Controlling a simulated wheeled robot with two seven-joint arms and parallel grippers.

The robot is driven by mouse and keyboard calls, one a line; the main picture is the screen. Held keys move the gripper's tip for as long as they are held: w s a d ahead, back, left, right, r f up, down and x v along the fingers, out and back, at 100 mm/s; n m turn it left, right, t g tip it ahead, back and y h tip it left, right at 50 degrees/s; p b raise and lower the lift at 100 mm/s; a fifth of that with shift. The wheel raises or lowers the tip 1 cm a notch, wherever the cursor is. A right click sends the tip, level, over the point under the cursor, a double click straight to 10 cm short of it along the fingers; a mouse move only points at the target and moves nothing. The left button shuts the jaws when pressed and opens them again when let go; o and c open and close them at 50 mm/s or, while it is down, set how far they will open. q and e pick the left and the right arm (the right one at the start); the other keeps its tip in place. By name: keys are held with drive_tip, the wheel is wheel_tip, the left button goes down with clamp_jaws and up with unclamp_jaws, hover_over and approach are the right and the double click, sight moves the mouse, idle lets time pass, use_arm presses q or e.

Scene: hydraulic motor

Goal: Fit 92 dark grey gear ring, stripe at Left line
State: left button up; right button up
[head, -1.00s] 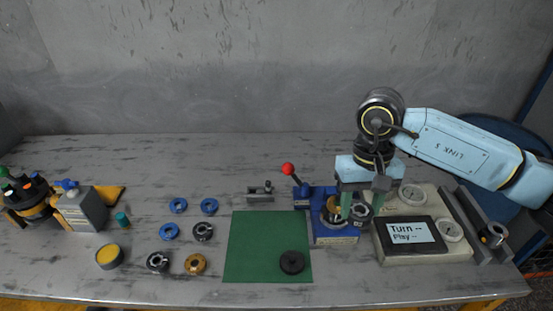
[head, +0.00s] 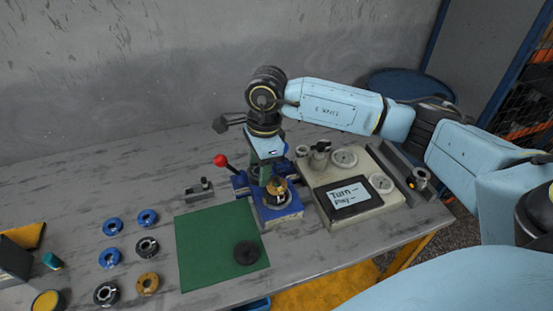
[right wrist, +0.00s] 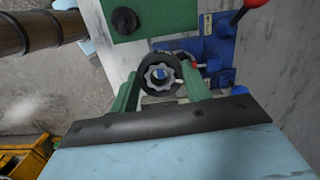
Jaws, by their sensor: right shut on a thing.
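The dark grey gear ring (right wrist: 160,73), with a lobed light grey opening, sits between the green fingers of my right gripper (right wrist: 161,80) in the right wrist view. My right gripper (head: 266,175) is shut on it. In the head view the gripper is over the blue fixture (head: 280,213), at the brass-coloured part (head: 277,187) on it. The fingers hide much of that part, and I cannot tell whether the ring touches it. I cannot make out the ring's stripe or the Left line. My left gripper is not in view.
A red-knobbed lever (head: 220,160) rises at the fixture's left. A green mat (head: 205,240) with a black disc (head: 246,252) lies in front. Several blue, dark and brass rings lie to the left. A grey console (head: 385,205) with a display stands close on the right.

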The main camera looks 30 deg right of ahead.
sight(277, 177)
drive_tip(key=m, duration=0.2)
drive_tip(key=d+m, duration=0.1)
drive_tip(key=m, duration=0.2)
drive_tip(key=w+m, duration=0.1)
drive_tip(key=m, duration=0.1)
drive_tip(key=shift+d+f+t+p, duration=0.15)
drive_tip(key=shift+f+t+p, duration=0.25)
drive_tip(key=d+m, duration=0.1)
drive_tip(key=m, duration=0.3)
drive_tip(key=d+f+m+h+p, duration=0.1)
drive_tip(key=m, duration=0.4)
drive_tip(key=w+d+f+m+h, duration=0.1)
drive_tip(key=m, duration=0.6)
drive_tip(key=d+m, duration=0.1)
drive_tip(key=m, duration=0.1)
drive_tip(key=f+m+p, duration=0.1)
drive_tip(key=m, duration=0.1)
drive_tip(key=shift+w+d+h, duration=0.15)
drive_tip(key=shift+d+h, duration=0.15)
drive_tip(key=shift+f+m, duration=0.2)
drive_tip(key=shift+m, duration=0.2)
drive_tip(key=shift+f+b, duration=0.3)
drive_tip(key=shift+b, duration=0.1)
drive_tip(key=shift+d+f+b, duration=0.1)
drive_tip(key=shift+f+b, duration=0.4)
drive_tip(key=shift+f, duration=0.2)
drive_tip(key=shift+f+b, duration=0.5)
drive_tip(key=shift+f, duration=0.2)
drive_tip(key=shift+f+b, duration=0.3)
drive_tip(key=shift+f, duration=0.1)
